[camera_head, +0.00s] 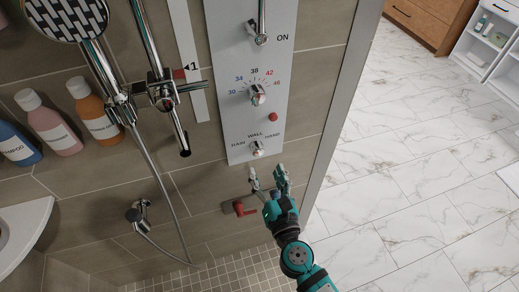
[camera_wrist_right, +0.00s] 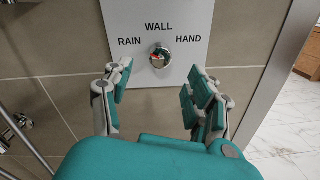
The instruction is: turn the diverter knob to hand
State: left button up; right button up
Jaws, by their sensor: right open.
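The diverter knob (camera_head: 257,149) is a small round chrome knob low on the light grey shower panel (camera_head: 238,130). It also shows in the right wrist view (camera_wrist_right: 160,57), ringed by the labels RAIN at left, WALL above and HAND at right. A small red mark shows on its face, but I cannot tell surely which label it points to. My right gripper (camera_head: 267,173) is open and empty, just below the knob and apart from it. In the wrist view its fingers (camera_wrist_right: 156,88) stand left and right below the knob. My left gripper is not in view.
Above the knob are a red button (camera_head: 273,117) and a temperature knob (camera_head: 257,94). A red-handled valve (camera_head: 245,208) sits beside my right gripper. A hand shower (camera_head: 68,18), its hose and several bottles are at left. Marble floor lies open at right, past the wall edge.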

aim_at(259, 153)
jog(key=x, duration=0.7)
jog(key=shift+f+p, duration=0.1)
jog(key=shift+p, duration=0.2)
jog(key=c, duration=1.1)
jog(key=shift+c, duration=0.2)
